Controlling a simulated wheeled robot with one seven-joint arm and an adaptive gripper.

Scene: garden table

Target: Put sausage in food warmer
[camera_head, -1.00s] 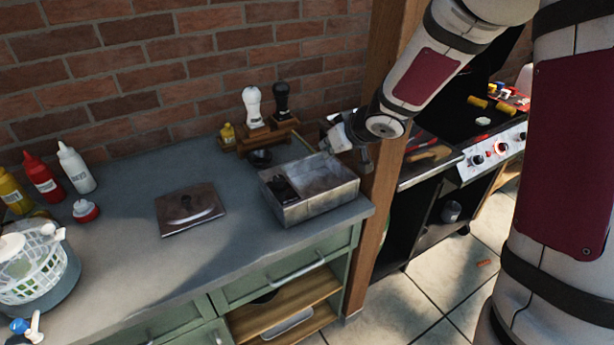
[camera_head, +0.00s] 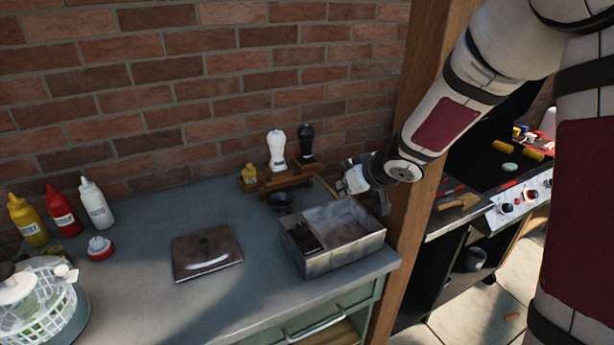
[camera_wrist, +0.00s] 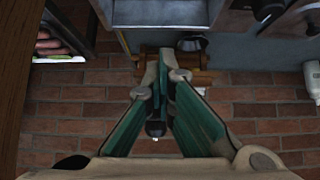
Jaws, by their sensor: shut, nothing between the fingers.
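The food warmer (camera_head: 346,262) is an open rectangular metal box on the counter, with a dark object (camera_head: 304,238) inside its left end. Its metal edge also shows at the top of the wrist view (camera_wrist: 160,14). A flat metal lid (camera_head: 207,262) with a handle lies on the counter to its left. My gripper (camera_head: 345,187) is shut and empty, by the back right corner of the warmer; its green fingers meet in the wrist view (camera_wrist: 160,62). A small orange-brown piece (camera_head: 512,316) lies on the floor; it may be the sausage, but is too small to tell.
A wooden rack (camera_head: 285,178) with a white and a black shaker stands behind the warmer, close to my gripper. A wooden post (camera_head: 412,215) separates the counter from the grill (camera_head: 510,165), which holds corn. Sauce bottles (camera_head: 62,210) and a green-white basket (camera_head: 50,300) stand left.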

